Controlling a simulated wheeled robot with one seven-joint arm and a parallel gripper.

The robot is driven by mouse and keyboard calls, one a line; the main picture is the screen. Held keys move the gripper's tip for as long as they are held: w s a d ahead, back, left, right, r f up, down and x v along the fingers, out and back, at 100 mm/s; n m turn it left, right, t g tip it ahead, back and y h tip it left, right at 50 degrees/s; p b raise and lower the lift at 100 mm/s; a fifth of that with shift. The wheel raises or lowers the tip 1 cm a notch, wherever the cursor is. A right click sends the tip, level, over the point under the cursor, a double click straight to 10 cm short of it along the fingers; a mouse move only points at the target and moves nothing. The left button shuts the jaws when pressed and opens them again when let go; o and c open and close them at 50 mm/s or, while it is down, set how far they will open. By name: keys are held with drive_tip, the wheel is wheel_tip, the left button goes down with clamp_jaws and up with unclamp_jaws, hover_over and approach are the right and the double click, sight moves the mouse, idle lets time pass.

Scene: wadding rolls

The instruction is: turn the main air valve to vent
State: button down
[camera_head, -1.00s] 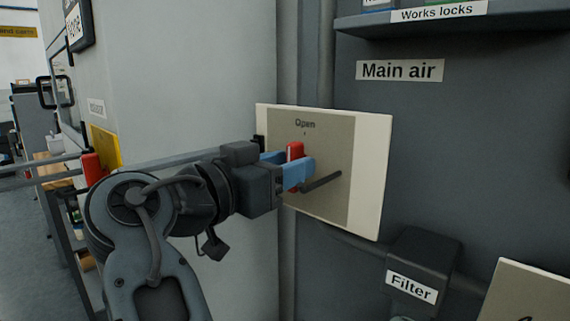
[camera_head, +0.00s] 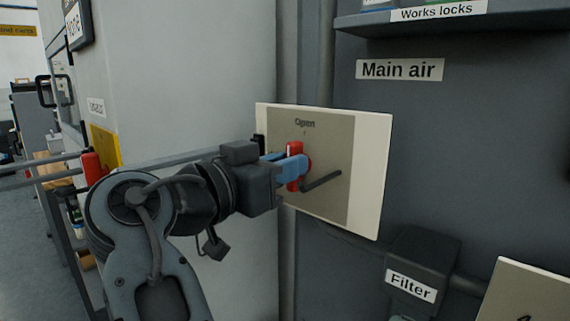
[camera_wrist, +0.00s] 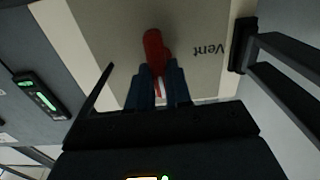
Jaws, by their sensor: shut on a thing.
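The main air valve has a red handle (camera_head: 294,151) with a pale stripe, on a beige plate (camera_head: 366,165) below the "Main air" label (camera_head: 400,70). The handle stands about upright, its upper end below the word "Open" (camera_head: 304,123). My gripper (camera_head: 291,167) reaches in from the left, its blue fingers shut on the handle. In the wrist view the red handle (camera_wrist: 154,48) sits between the fingers, and the word "Vent" (camera_wrist: 208,48) shows on the plate beside it. In the head view my gripper and arm hide the "Vent" mark.
A filter housing (camera_head: 424,258) stands below right. A "Works locks" shelf (camera_head: 440,18) juts out above. A pale wall or cabinet (camera_head: 190,80) is behind my arm.

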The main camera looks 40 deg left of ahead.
drive_tip(key=shift+a+f+n+p, duration=0.1)
drive_tip(key=shift+a+n+p, duration=0.05)
drive_tip(key=shift+n+p, duration=2.55)
drive_tip(key=shift+a+f+n+p, duration=0.15)
drive_tip(key=shift+n+p, duration=1.9)
drive_tip(key=shift+n, duration=1.2)
drive_tip(key=shift+a+n+p, duration=0.15)
drive_tip(key=shift+n+p, duration=2.25)
drive_tip(key=shift+n, duration=0.55)
drive_tip(key=shift+f, duration=0.1)
drive_tip(key=c, duration=1)
unclamp_jaws()
drive_tip(key=shift+c, duration=0.2)
drive_tip(key=s+b, duration=0.1)
drive_tip(key=s, duration=0.6)
drive_tip(key=shift+s+a+b, duration=0.25)
drive_tip(key=shift+s+b, duration=0.05)
drive_tip(key=shift+s, duration=0.1)
